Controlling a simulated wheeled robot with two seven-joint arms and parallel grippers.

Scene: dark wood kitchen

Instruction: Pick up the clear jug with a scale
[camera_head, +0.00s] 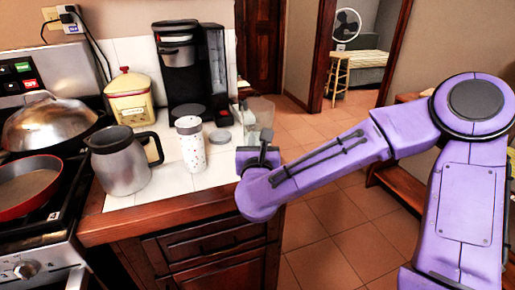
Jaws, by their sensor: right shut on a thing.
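The clear jug (259,113) is see-through and stands out behind my right gripper, near the right edge of the counter. My right gripper (258,148) is at the jug's near side and shut on it. The gripper hides the lower part of the jug, so I cannot tell whether its base touches the counter. No scale marks can be made out at this size. My left gripper is not in view.
A stove with pans is at left. Open floor (330,219) lies right.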

